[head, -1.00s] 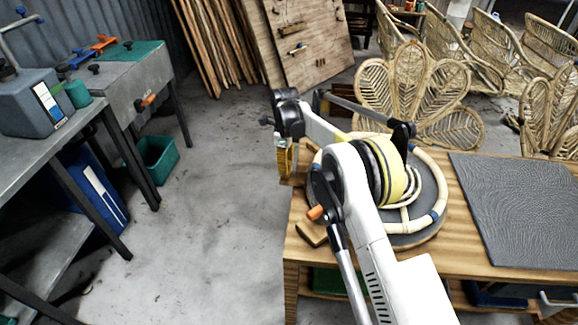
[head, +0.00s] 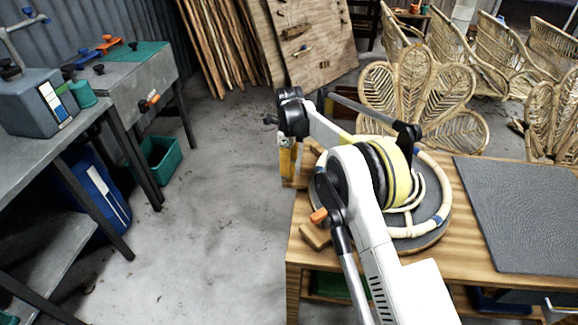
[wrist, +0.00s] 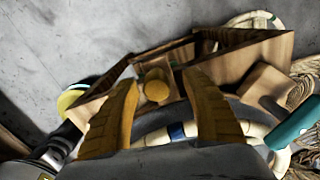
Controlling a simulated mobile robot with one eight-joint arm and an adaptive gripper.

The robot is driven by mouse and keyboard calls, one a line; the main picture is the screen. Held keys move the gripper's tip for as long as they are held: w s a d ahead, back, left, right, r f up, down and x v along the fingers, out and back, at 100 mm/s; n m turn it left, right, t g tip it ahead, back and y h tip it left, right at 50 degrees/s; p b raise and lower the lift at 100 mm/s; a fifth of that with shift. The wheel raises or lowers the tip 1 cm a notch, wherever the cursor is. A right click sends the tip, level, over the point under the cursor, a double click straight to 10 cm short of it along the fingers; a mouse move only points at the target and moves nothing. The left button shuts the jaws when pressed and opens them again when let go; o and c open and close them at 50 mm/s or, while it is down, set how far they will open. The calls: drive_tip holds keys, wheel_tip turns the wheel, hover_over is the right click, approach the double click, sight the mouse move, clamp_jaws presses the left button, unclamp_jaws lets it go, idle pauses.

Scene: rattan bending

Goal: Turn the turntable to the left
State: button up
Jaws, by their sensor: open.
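The turntable (head: 425,241) is a round dark grey disc on the wooden bench, partly hidden behind my arm in the head view. A cream rattan ring (head: 436,165) with blue bands lies on it; part of the ring also shows in the wrist view (wrist: 250,129). My gripper (head: 288,164) hangs at the bench's left edge, beside the turntable. In the wrist view its yellow fingers (wrist: 160,80) are open and apart. A round wooden knob (wrist: 156,86) on a wooden piece shows between the fingertips; I cannot tell whether they touch it.
A dark textured mat (head: 525,215) lies on the bench (head: 306,262) to the right. A wooden block (head: 316,236) sits near the bench's left edge. Rattan chairs (head: 480,60) stand behind. Metal worktables (head: 110,90) stand at left, with clear floor (head: 220,210) between.

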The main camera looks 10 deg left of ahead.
wheel_tip(320, 180, up, 11)
drive_tip(key=shift+r, duration=0.15)
idle(0.4)
drive_tip(key=s+d+r+n+t, duration=0.2)
drive_tip(key=s+d+r+n, duration=0.15)
drive_tip(key=d+r, duration=0.75)
drive_tip(key=s+d+r+n+t, duration=0.2)
drive_tip(key=s+d+r+n, duration=0.4)
drive_tip(key=s+d+r, duration=0.35)
drive_tip(key=s+d+f+n+t, duration=0.1)
drive_tip(key=s+d+f+n, duration=0.2)
drive_tip(key=s, duration=0.5)
drive_tip(key=s+d+f+n+t, duration=0.1)
drive_tip(key=s+d+f+n, duration=0.2)
drive_tip(key=s+d, duration=0.3)
drive_tip(key=s+d+f+n+t, duration=0.1)
drive_tip(key=s+d+f+n, duration=0.2)
drive_tip(key=s, duration=0.7)
drive_tip(key=shift+d+f+n, duration=0.2)
drive_tip(key=shift+d+n, duration=0.15)
drive_tip(key=shift+d, duration=0.8)
